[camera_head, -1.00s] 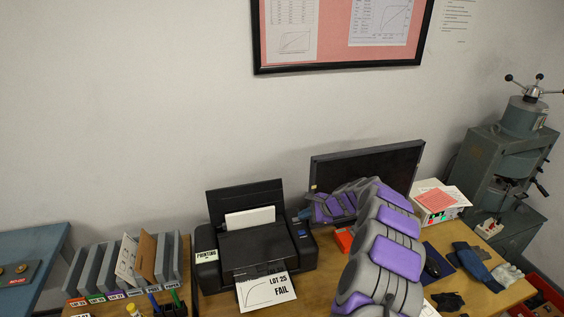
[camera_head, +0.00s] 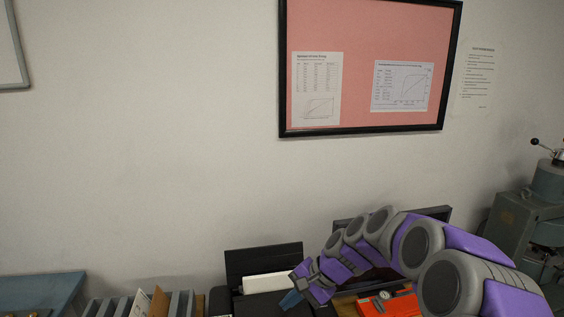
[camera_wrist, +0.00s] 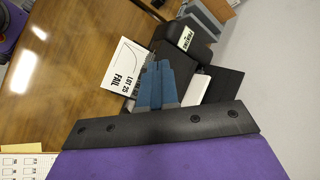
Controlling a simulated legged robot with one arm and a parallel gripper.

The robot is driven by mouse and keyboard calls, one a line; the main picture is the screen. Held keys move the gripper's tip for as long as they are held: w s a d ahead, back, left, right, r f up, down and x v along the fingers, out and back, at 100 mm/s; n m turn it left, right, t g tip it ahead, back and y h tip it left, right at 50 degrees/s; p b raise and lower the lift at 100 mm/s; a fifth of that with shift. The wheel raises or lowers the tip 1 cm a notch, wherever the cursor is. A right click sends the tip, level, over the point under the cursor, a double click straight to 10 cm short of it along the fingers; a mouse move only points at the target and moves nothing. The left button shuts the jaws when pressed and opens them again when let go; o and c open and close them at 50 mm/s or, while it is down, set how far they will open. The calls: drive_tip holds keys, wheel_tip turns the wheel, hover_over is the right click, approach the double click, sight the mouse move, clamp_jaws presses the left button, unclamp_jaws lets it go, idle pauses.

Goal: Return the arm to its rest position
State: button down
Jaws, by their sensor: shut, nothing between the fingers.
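My arm, purple and grey, reaches from the lower right in the head view and bends left. My gripper (camera_head: 291,299) has blue fingers at its end, in front of the black printer (camera_head: 262,262). In the wrist view the blue fingers of my gripper (camera_wrist: 157,68) are together with nothing between them. Behind them lie the printer (camera_wrist: 178,57) and a white sheet marked "LOT 25 FAIL" (camera_wrist: 122,62) in its output. The fingers look apart from the sheet, but the exact gap cannot be told.
A dark monitor (camera_head: 345,222) stands behind my arm, with an orange device (camera_head: 388,304) in front. A file rack (camera_head: 178,303) is left of the printer. A green-grey machine (camera_head: 520,225) stands at right. A framed pink board (camera_head: 365,25) hangs on the wall.

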drive_tip(key=s+d+n+g+h, duration=0.1)
drive_tip(key=s+d, duration=0.3)
drive_tip(key=s, duration=0.8)
drive_tip(key=s+d+n+g+h, duration=0.1)
drive_tip(key=s+d+n+h, duration=0.2)
drive_tip(key=s, duration=0.9)
drive_tip(key=s+d+n+h, duration=0.3)
drive_tip(key=s+d, duration=0.2)
drive_tip(key=s, duration=0.7)
drive_tip(key=shift+r+g+h, duration=0.15)
drive_tip(key=shift+g+h, duration=0.15)
drive_tip(key=shift+g, duration=0.1)
drive_tip(key=shift+w, duration=0.1)
